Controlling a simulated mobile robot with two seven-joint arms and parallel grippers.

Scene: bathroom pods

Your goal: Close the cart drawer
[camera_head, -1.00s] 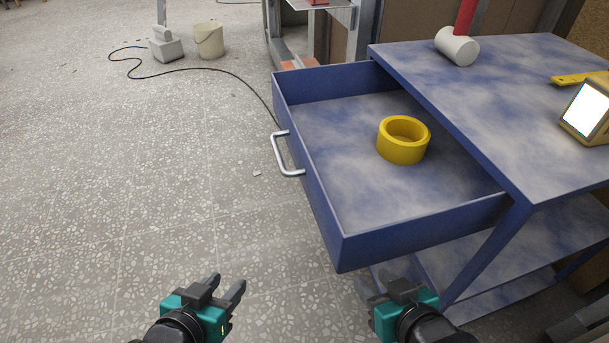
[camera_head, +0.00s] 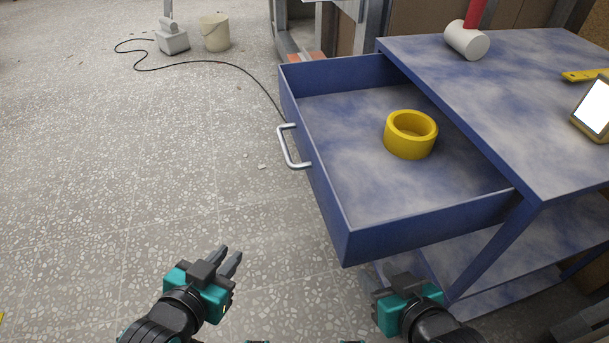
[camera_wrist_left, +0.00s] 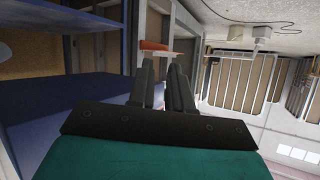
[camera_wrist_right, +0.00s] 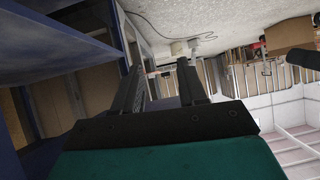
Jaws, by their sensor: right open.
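The blue cart drawer (camera_head: 348,219) is pulled out to the left from under the cart top (camera_head: 520,110). Its silver bar handle (camera_head: 287,150) is on the drawer's left front face. A yellow ring-shaped roll (camera_head: 410,142) sits inside the drawer. My left gripper (camera_head: 229,260) is in front of and left of the drawer, apart from the handle. Its fingers (camera_wrist_left: 164,85) have a narrow gap with nothing between them. My right gripper (camera_head: 386,282) is below the drawer's near corner, open and empty. Its spread fingers show in the right wrist view (camera_wrist_right: 160,85).
A mallet (camera_head: 467,40), a yellow tool (camera_head: 587,75) and a screen device (camera_head: 592,110) are on the cart top. A lower shelf (camera_head: 500,285) is beneath. A bucket (camera_head: 214,33) and cable (camera_head: 205,67) are on the floor. The floor left of the drawer is mostly clear.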

